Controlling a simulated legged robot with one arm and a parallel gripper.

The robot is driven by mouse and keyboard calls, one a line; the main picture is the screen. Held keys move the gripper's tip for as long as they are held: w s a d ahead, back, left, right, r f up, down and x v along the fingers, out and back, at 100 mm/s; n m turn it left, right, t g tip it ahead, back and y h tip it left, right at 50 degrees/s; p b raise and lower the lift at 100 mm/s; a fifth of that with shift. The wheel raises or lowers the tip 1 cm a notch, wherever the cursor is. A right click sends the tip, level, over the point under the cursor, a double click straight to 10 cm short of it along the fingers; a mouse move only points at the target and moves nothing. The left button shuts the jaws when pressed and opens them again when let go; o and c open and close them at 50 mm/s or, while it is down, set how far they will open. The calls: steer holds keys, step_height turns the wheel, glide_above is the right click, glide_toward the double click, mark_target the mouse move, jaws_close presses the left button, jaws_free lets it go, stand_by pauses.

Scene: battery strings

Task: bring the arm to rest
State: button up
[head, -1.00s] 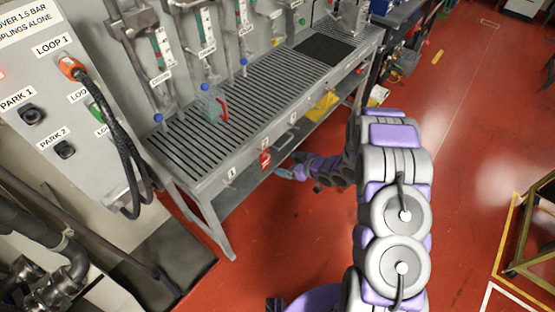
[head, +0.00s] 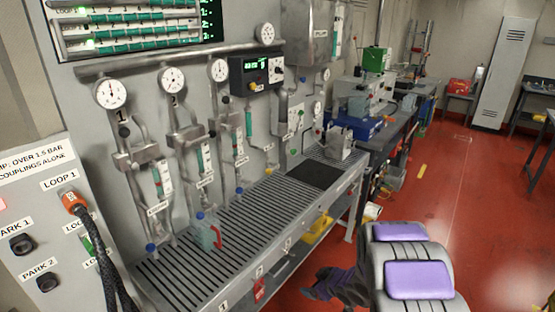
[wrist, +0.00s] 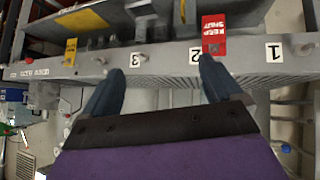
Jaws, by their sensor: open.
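My arm (head: 415,265) shows at the lower right of the head view, grey with purple pads. My gripper (wrist: 155,85) shows in the wrist view as two dark blue fingers set well apart, with nothing between them. The fingers point toward the front edge of the bench (wrist: 150,58), which carries number labels and a red "keep shut" tag (wrist: 214,33). In the head view the arm's far part is dark and low beside the bench, and the fingertips cannot be made out there.
The slatted bench (head: 215,255) holds a clear jug with a red handle (head: 208,235). Gauges and pipes line the wall above it. A panel with a hose (head: 85,240) stands at left. A yellow object (head: 318,228) sits under the bench. The red floor (head: 440,185) at right is largely clear.

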steer(key=s+d+r+m+g+h, duration=0.25)
steer(key=s+d+r+h, duration=0.2)
steer(key=s+r, duration=0.35)
steer(key=s+d+r+m+g+h, duration=0.1)
steer(key=s+d+r+m+h, duration=0.2)
steer(key=s+d+r, duration=0.45)
steer(key=s+a+r+m+g+y, duration=0.1)
steer(key=s+a+r+g, duration=0.1)
steer(key=s, duration=0.7)
steer(key=s+a+r+m+g+y, duration=0.1)
steer(key=s+a+r, duration=0.3)
steer(key=s, duration=0.6)
steer(key=s+a+r+m+g+y, duration=0.1)
steer(key=s+a+r+g, duration=0.2)
steer(key=s, duration=0.6)
steer(key=shift+s+a+r, duration=0.15)
steer(key=shift+s+a, duration=0.15)
steer(key=shift+a, duration=0.7)
steer(key=shift+m, duration=0.25)
